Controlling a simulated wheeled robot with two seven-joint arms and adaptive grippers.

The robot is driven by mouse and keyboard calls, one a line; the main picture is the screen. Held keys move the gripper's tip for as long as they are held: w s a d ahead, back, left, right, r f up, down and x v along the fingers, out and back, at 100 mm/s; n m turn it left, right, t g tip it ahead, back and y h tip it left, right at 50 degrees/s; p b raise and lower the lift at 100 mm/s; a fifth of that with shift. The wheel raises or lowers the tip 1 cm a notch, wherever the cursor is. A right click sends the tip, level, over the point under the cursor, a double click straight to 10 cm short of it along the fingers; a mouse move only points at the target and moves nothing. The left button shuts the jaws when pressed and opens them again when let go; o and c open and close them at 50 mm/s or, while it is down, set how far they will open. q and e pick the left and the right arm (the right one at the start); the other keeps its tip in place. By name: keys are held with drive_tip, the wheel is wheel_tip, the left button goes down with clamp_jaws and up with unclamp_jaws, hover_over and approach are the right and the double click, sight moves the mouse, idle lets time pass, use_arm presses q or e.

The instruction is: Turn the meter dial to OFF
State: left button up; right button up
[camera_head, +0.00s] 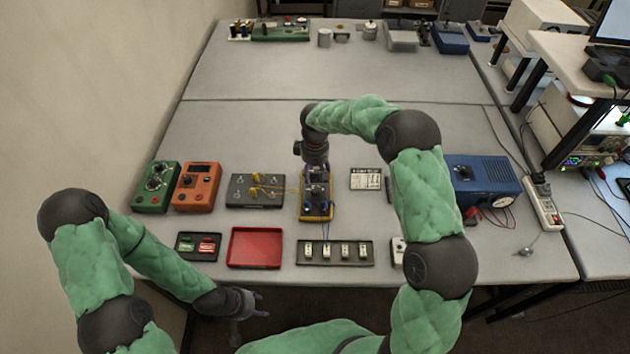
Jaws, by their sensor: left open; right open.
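The yellow-edged meter (317,217) lies on the grey bench near the middle. Two thin leads run from its lower end. My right gripper (317,186) points down over the meter from behind and hides most of its face, including any dial. Its jaws are open; whether they touch the dial or sit around it, I cannot tell. My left gripper (262,304) is open and empty, low at the bench's front edge, well away from the meter.
A black board with yellow wires (240,190) sits left of the meter, then an orange box (196,200) and a green box (156,200). In front are a red tray (255,262) and a tray of white blocks (309,262). A card (365,185) and blue box (495,170) stand right.

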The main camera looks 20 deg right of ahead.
wheel_tip(320, 180, up, 4)
drive_tip(key=shift+f, duration=0.25)
drive_tip(key=shift+r, duration=0.1)
idle(0.4)
